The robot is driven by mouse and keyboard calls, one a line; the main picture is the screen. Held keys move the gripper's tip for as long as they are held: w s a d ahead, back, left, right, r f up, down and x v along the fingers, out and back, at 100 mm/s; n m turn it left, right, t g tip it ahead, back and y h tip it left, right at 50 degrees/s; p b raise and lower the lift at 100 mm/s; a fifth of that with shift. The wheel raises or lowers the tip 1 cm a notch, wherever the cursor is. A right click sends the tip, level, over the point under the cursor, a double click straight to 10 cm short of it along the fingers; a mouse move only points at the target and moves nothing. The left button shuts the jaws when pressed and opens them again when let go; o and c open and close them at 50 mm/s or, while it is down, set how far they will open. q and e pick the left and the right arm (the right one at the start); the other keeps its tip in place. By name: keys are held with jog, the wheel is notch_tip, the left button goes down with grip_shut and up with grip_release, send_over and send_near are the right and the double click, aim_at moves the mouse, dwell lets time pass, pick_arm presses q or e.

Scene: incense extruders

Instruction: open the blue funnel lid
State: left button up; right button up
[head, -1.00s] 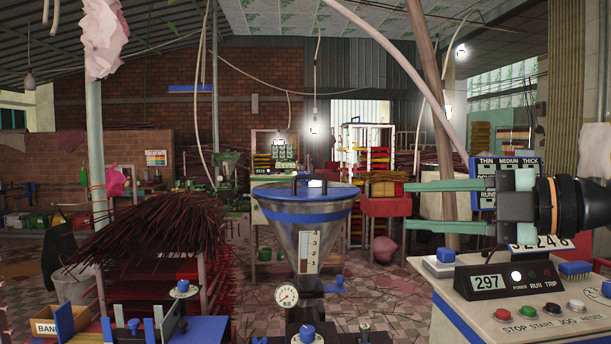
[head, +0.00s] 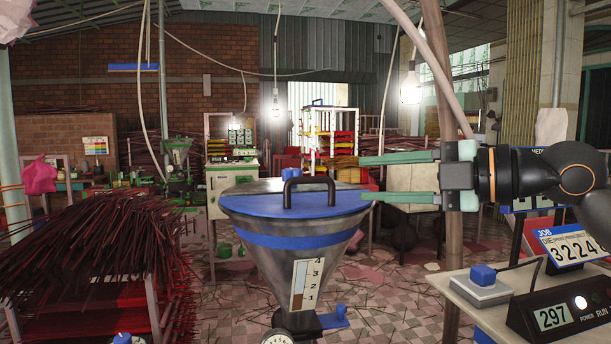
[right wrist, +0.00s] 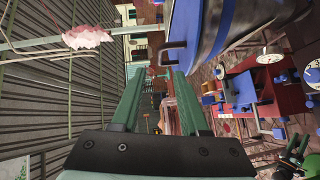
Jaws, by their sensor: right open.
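The clear-grey funnel (head: 280,262) stands in the middle of the head view with a blue band and a level scale. Its blue lid (head: 252,205) lies flat on the rim and carries a dark arched handle (head: 309,190). My right gripper (head: 362,177) comes in from the right, open and empty, its green fingers pointing left. Its fingertips are by the lid's right edge, short of the handle. In the right wrist view the lid (right wrist: 185,30) and its handle (right wrist: 172,55) lie just beyond the open fingers (right wrist: 160,75). My left gripper is not in view.
A control desk with a blue button box (head: 482,283) and a display reading 297 (head: 552,316) stands at the lower right. A rack of dark red incense sticks (head: 100,240) is at the left. Open air surrounds the lid.

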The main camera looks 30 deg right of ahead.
aim_at(317, 180)
jog(key=p+x, duration=0.2)
jog(key=x, duration=0.7)
jog(key=shift+w+a+p, duration=0.15)
jog(key=shift+p, duration=0.15)
jog(key=shift+w+a+f, duration=0.1)
jog(key=shift+w+a, duration=0.2)
jog(key=shift+w, duration=0.25)
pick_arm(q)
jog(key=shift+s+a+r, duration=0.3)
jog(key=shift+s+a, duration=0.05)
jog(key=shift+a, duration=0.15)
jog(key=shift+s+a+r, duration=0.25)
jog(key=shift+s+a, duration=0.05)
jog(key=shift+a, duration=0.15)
pick_arm(e)
jog(key=shift+w, duration=0.1)
grip_shut()
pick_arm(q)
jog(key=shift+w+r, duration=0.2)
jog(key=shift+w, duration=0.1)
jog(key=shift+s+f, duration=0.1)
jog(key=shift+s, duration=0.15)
